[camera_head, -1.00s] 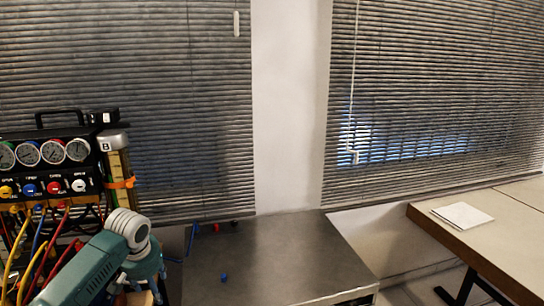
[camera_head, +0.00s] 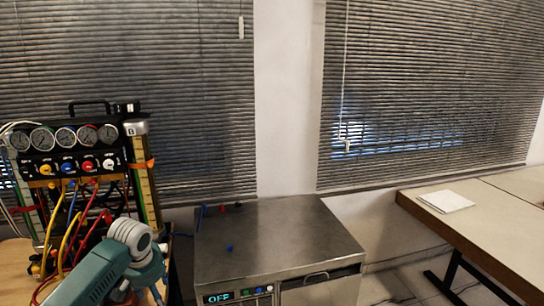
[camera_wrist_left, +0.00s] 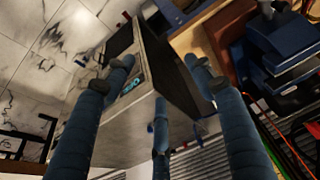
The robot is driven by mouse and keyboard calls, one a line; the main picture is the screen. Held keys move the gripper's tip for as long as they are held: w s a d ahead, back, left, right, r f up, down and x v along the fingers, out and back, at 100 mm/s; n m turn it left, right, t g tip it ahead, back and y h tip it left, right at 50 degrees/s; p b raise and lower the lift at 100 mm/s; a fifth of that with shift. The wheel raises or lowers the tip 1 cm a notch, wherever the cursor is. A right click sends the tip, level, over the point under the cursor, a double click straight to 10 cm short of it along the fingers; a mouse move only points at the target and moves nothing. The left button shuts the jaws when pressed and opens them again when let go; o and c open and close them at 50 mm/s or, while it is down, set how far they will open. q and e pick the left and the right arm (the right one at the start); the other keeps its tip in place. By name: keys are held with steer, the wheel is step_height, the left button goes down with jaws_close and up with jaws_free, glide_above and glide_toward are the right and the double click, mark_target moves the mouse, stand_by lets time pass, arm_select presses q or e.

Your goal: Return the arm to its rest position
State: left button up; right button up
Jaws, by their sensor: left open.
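My left arm (camera_head: 112,268), teal with a white ringed joint, comes in at the lower left of the head view, in front of the gauge rig. Its fingertips are not clear there. In the left wrist view my left gripper (camera_wrist_left: 160,82) is open, with its dark blue fingers spread and nothing between them. Beyond the fingers is the metal cabinet (camera_wrist_left: 126,135), apart from them as far as I can tell. My right gripper is in neither view.
The gauge rig (camera_head: 66,150) with coloured hoses stands on a wooden surface at the left. A steel cabinet (camera_head: 280,240) with an "OFF" display (camera_head: 218,297) and small coloured pieces on top stands in the middle. A table (camera_head: 490,220) with white paper (camera_head: 445,201) is at the right.

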arm_select(q)
steer(key=s+d+f+b, duration=0.1)
steer(key=s+f, duration=0.5)
steer(key=f, duration=0.7)
steer(key=s+d+f+m+b, duration=0.1)
steer(key=s+f, duration=0.4)
steer(key=f, duration=0.8)
steer(key=s+d+f+b, duration=0.1)
steer(key=s+f, duration=0.5)
steer(key=f, duration=0.7)
steer(key=s+d+f+m+g, duration=0.1)
steer(key=s+f, duration=0.5)
steer(key=s, duration=0.7)
steer(key=s+d+f+m+b, duration=0.1)
steer(key=s+d+f, duration=0.2)
steer(key=s+f, duration=0.4)
steer(key=s+d+f+m+g+h, duration=0.1)
steer(key=s+f, duration=0.5)
steer(key=s, duration=1.5)
steer(key=shift+d+f+g+b, duration=0.3)
steer(key=shift+d+b, duration=0.1)
steer(key=shift+d, duration=0.3)
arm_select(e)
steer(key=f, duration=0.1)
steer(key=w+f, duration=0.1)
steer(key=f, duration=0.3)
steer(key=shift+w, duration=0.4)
